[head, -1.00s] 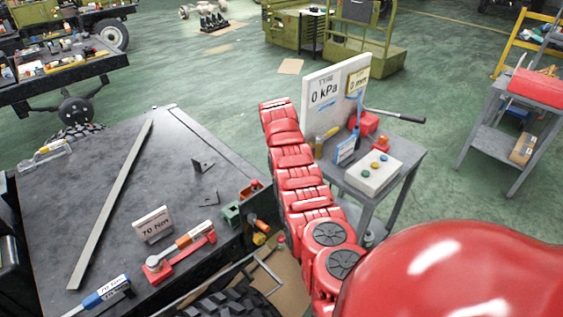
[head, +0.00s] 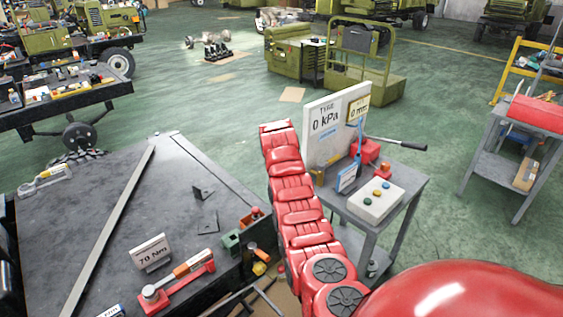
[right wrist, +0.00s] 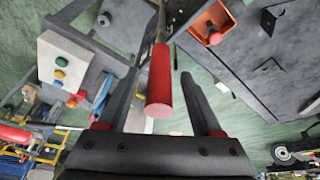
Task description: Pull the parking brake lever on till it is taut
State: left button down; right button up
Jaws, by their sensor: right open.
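The parking brake lever shows in the right wrist view as a red cylindrical grip (right wrist: 159,82) on a thin shaft. My right gripper (right wrist: 162,76) is open, with one dark finger on each side of the red grip. Gaps show between the grip and both fingers, so I see no firm hold. The lever's base and travel are not clear. In the head view my red right arm reaches up past the bench, and its gripper is not visible there. My left gripper is in neither view.
A dark chassis bench (head: 110,205) fills the left, with a 70 Nm sign (head: 151,252) and a red-and-orange tool (head: 178,283).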

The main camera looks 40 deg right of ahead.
jog(key=p+v, duration=0.1)
jog(key=v, duration=1.3)
jog(key=shift+r, duration=0.25)
